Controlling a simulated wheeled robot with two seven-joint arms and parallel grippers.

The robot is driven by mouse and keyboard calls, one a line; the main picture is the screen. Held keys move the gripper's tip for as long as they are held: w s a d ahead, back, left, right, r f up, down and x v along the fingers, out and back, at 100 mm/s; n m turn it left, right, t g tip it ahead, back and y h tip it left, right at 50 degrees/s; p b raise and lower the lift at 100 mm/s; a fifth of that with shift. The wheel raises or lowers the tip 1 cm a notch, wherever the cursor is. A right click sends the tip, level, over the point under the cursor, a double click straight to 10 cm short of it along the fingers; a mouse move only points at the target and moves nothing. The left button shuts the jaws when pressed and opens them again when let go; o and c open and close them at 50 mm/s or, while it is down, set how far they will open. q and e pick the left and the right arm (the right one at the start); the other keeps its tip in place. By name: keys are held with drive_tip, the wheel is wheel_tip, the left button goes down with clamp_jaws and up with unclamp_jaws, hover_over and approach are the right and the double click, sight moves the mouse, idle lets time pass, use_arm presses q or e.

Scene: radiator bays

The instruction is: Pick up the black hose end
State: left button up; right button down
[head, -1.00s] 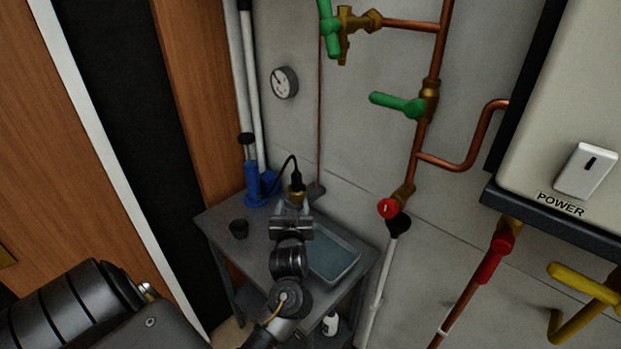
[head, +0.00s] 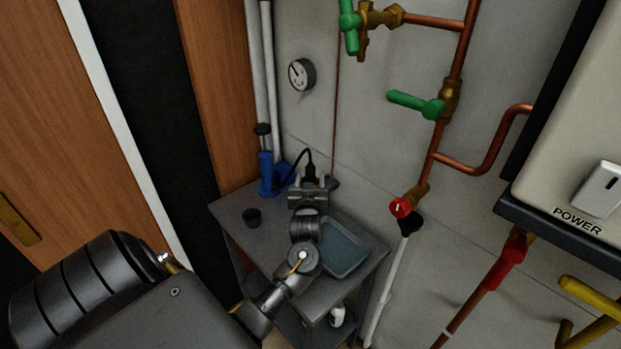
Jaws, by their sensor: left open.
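The black hose end (head: 310,171) stands upright at the back of the grey table, on a thin black hose that arches over from the blue hand pump (head: 266,175). My left gripper (head: 309,182) is open, with its fingertips at the lower part of the hose end, one on each side in the picture. I cannot tell whether they touch it. The gripper hides the foot of the hose end and whatever it stands on. My right gripper is not in view.
The grey table (head: 232,212) carries a small black cup (head: 252,217) at the left and a shallow grey tray (head: 358,262) at the right. A red-handled valve (head: 400,207) and copper pipes are on the wall to the right. A white bottle (head: 337,316) sits below.

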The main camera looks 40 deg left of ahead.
sight(310, 173)
use_arm(q)
drive_tip(key=x, duration=0.1)
drive_tip(key=p+x, duration=0.1)
drive_tip(key=x, duration=0.2)
drive_tip(key=shift+r+p, duration=0.35)
drive_tip(key=shift+w+a+f, duration=0.15)
drive_tip(key=shift+w+a, duration=0.1)
drive_tip(key=shift+w, duration=0.05)
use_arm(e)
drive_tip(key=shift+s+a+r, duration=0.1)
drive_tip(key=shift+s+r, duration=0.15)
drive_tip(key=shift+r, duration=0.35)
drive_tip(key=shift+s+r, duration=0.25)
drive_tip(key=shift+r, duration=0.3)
use_arm(q)
drive_tip(key=shift+d, duration=0.1)
drive_tip(key=shift+c, duration=0.7)
clamp_jaws()
